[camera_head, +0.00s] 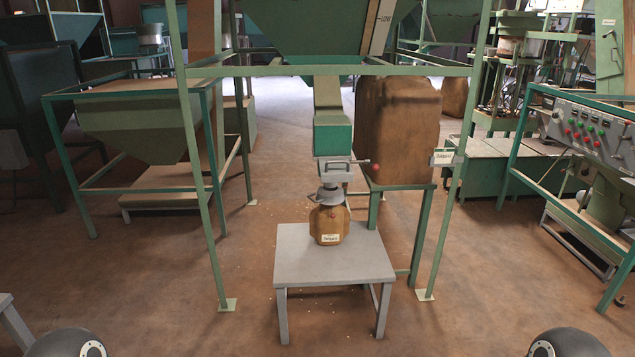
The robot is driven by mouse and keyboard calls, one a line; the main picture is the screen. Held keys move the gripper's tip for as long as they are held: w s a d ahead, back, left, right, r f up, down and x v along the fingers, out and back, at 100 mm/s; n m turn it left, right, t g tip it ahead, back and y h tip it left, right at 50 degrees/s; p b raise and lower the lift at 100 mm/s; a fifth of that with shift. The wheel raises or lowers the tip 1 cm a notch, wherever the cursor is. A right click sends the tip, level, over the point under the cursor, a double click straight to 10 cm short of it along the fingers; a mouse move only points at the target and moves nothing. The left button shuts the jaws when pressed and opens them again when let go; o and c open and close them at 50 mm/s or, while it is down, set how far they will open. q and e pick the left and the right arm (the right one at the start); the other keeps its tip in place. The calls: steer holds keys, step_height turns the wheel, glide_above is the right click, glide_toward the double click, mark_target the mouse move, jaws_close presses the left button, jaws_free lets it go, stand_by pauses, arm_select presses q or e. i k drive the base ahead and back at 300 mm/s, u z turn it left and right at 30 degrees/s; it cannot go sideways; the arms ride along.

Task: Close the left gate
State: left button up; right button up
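A grey gate (334,174) sits under the green spout (333,134) of the central hopper (318,25). A lever with a red knob (376,168) sticks out to its right. It is the only gate I can make out, and I cannot tell whether it is open or shut. Below it, a grey funnel (329,194) sits on a brown jug (329,225) with a white label. The jug stands upright on a grey low table (335,262). Neither of my grippers is in view; only dark rounded parts of my arms show at the bottom corners.
Green frame posts (205,190) stand on both sides of the table. A large brown container (397,128) stands behind right. A green bin (140,125) is at the left, and a control panel (590,135) at the right. The brown floor (180,285) in front is mostly clear.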

mark_target(332, 169)
steer(key=k, duration=0.25)
steer(key=z, duration=0.2)
steer(key=i, duration=0.9)
steer(key=u, duration=0.1)
steer(key=k, duration=0.5)
steer(key=z, duration=0.35)
steer(key=i, duration=1.7)
steer(key=u, duration=0.55)
